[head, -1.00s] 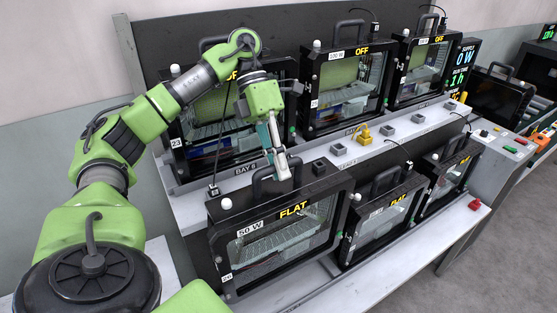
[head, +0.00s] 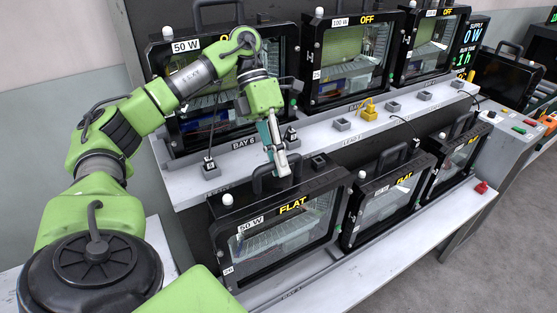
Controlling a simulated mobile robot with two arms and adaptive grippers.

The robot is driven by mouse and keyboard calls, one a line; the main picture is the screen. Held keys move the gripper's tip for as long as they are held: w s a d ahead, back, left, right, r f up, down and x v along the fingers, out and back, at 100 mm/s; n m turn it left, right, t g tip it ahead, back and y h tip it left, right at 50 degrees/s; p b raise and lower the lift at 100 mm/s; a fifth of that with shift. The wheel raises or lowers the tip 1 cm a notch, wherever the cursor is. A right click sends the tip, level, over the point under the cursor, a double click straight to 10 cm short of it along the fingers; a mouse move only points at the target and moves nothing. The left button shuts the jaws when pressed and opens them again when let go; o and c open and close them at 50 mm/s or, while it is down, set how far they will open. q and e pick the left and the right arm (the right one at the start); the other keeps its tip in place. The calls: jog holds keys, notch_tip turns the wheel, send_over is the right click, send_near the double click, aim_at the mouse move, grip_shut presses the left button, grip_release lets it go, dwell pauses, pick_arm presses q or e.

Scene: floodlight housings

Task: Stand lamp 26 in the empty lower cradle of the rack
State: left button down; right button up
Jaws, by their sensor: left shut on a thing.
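Lamp 26 (head: 282,232) is a black-framed floodlight with a glass front, marked 50 W and FLAT. It stands upright at the left end of the rack's lower row. My left gripper (head: 279,168) is shut on its top handle, reaching down from above. The lower cradle at that place is mostly hidden by the lamp; a bay label (head: 291,294) shows at its front edge. I cannot tell whether the lamp's base touches the cradle. My right gripper is out of view.
Two FLAT lamps (head: 381,206) (head: 457,163) stand close to the right in the lower row. Three OFF lamps (head: 222,95) (head: 345,62) (head: 434,45) fill the upper row. Sockets and a yellow plug (head: 368,110) line the ledge between. The lower shelf front (head: 365,270) is clear.

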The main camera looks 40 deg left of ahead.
aim_at(280, 185)
pick_arm(q)
jog(key=shift+r, duration=0.35)
jog(key=shift+f, duration=0.6)
jog(key=shift+f+b, duration=1.45)
jog(key=shift+f, duration=0.45)
jog(key=shift+s+d, duration=0.1)
jog(key=shift+d, duration=0.1)
jog(key=shift+d+f, duration=0.1)
jog(key=shift+f, duration=0.45)
dwell(1.2)
